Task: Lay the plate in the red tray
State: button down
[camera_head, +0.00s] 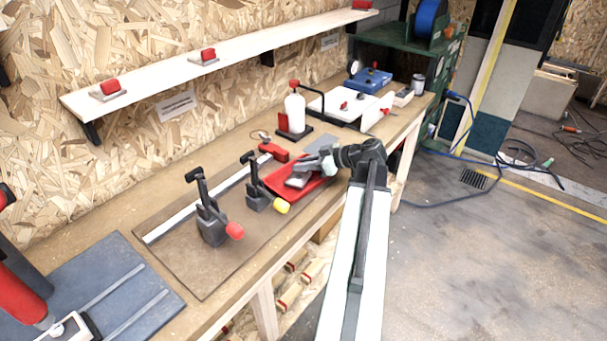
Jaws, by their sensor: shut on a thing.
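The red tray (318,182) lies on the wooden workbench, right of the clamps, near the bench's front edge. My gripper (306,167) reaches over the tray from the right and is shut on the plate (297,181), a small grey piece. The plate is above or within the tray's outline; I cannot tell whether it touches the tray floor. The gripper and wrist hide part of the plate and the tray's far side.
Two black clamps, one red-tipped (212,222) and one yellow-tipped (259,192), stand left of the tray. A white bottle (295,112) stands behind it. A red block (273,152) and flat grey sheet (319,146) lie near. The floor at right is mostly open, with cables.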

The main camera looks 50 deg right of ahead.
jog(key=shift+f, duration=0.45)
jog(key=c, duration=1.3)
grip_release()
jog(key=shift+r+p, duration=0.25)
jog(key=shift+p, duration=0.05)
jog(key=p+v, duration=0.5)
jog(key=v, duration=0.7)
jog(key=shift+f, duration=0.15)
